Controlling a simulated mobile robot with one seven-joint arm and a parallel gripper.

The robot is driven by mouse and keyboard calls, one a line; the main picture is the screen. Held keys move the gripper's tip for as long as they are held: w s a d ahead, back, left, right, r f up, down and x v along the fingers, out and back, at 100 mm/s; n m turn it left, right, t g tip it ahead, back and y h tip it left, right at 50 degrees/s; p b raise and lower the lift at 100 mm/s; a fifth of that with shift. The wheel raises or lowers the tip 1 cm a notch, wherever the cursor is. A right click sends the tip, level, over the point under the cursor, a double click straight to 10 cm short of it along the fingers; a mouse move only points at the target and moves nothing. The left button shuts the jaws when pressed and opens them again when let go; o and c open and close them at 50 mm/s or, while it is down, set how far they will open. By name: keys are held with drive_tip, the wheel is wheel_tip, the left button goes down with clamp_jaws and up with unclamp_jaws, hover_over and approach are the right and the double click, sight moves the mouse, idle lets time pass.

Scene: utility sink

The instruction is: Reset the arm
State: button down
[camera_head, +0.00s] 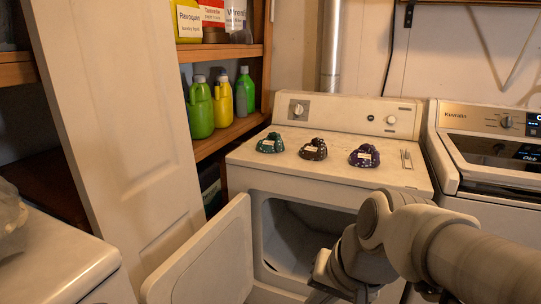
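My arm reaches in from the right edge and bends down in front of the open dryer (330,185). My gripper (335,295) is at the bottom edge, in front of the dryer's opening. Its fingers are mostly cut off by the frame and hidden by the wrist, so I cannot see whether they are open, shut or holding anything.
The dryer door (205,262) hangs open to the left. A green bundle (270,143), a brown bundle (313,149) and a purple bundle (364,156) sit on the dryer top. A washer (485,205) stands right. Bottles fill the shelf (232,135) behind a pale panel (120,110).

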drive_tip(key=s+d+r+n+t+h, duration=0.2)
drive_tip(key=s+d+r+n+h, duration=0.1)
drive_tip(key=s+d, duration=0.3)
wheel_tip(320, 180, up, 18)
drive_tip(key=w+p, duration=0.1)
drive_tip(key=p, duration=1.7)
drive_tip(key=shift+w+d+p, duration=0.25)
drive_tip(key=shift+d+p, duration=0.1)
drive_tip(key=shift+d, duration=0.1)
